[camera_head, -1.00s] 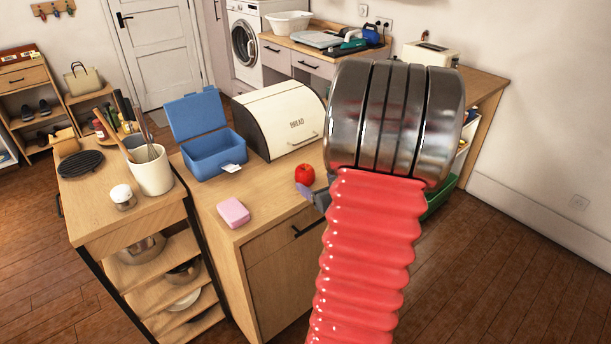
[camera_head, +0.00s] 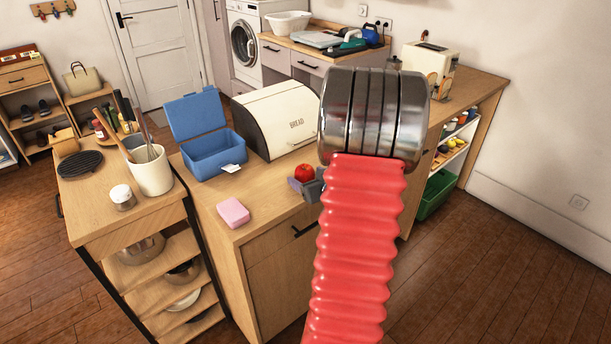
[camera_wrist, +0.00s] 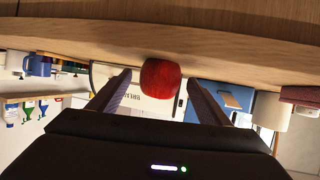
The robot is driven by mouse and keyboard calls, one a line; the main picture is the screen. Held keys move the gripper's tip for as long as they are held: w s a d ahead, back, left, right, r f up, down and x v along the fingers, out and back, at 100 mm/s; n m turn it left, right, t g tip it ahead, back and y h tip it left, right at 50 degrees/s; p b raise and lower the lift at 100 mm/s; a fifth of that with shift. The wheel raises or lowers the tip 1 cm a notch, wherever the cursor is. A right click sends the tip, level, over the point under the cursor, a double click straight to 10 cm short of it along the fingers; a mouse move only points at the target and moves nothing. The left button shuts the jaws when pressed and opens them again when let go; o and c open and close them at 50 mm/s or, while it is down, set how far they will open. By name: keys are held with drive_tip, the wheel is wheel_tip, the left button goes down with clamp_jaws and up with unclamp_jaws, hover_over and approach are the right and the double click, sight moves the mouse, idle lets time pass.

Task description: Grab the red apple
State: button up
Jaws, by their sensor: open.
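The red apple (camera_head: 304,173) sits on the wooden counter (camera_head: 262,205) near its front edge, in front of the bread box. In the wrist view the apple (camera_wrist: 160,78) shows between the tips of my two open fingers, and the picture is upside down. My gripper (camera_wrist: 158,92) is open, with a finger on each side of the apple. In the head view my gripper (camera_head: 304,186) is at the apple, partly hidden behind my arm. I cannot tell whether the fingers touch the apple.
A cream bread box (camera_head: 284,118) stands behind the apple. A blue open lunch box (camera_head: 213,155) and a pink block (camera_head: 233,212) lie to the left. A toaster (camera_head: 430,68) stands farther back at the right. The counter between the pink block and the apple is clear.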

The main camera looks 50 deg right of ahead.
sight(305, 168)
drive_tip(key=shift+x, duration=1.2)
drive_tip(key=shift+c, duration=0.4)
drive_tip(key=c, duration=1.1)
drive_tip(key=shift+r, duration=0.15)
wheel_tip(305, 168, up, 10)
drive_tip(key=shift+f, duration=0.1)
